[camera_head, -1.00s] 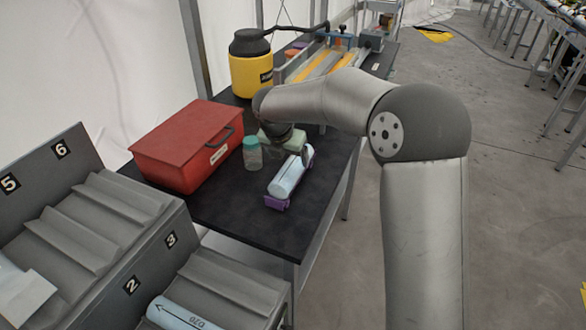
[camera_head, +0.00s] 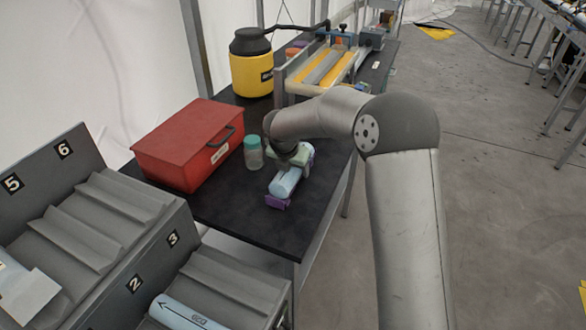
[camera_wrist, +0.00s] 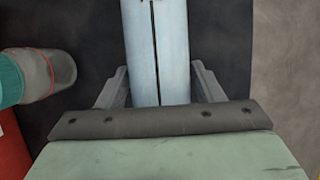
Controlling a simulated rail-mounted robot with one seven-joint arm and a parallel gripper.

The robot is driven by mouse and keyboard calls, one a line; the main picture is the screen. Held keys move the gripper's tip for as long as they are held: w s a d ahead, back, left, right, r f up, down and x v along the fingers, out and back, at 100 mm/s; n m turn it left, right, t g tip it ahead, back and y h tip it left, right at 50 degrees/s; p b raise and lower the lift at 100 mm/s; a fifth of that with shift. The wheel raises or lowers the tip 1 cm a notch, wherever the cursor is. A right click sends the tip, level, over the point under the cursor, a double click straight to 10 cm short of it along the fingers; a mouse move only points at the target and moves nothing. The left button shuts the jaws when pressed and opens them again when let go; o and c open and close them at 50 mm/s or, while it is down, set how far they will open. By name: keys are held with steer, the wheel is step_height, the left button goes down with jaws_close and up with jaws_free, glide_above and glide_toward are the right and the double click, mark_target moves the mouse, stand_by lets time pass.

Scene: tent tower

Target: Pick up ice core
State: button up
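A pale blue ice core (camera_head: 284,184) lies on a purple holder (camera_head: 278,202) on the black table, right of the red box. My gripper (camera_head: 292,160) is over the far part of this core and hides some of it. In the wrist view the core (camera_wrist: 157,50) runs up the middle, and my gripper's fingers (camera_wrist: 158,92) stand one on each side, apart, with gaps to the core. A second ice core (camera_head: 185,314), marked with a black arrow, lies in the grey rack's front slot by label 2.
A clear jar with a teal lid (camera_head: 253,154) stands close left of my gripper; it also shows in the wrist view (camera_wrist: 40,75). A red box (camera_head: 186,146) is left of it. A yellow canister (camera_head: 251,68) stands behind. The grey rack (camera_head: 120,245) is at front left.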

steer(key=shift+r, duration=0.1)
steer(key=c, duration=0.9)
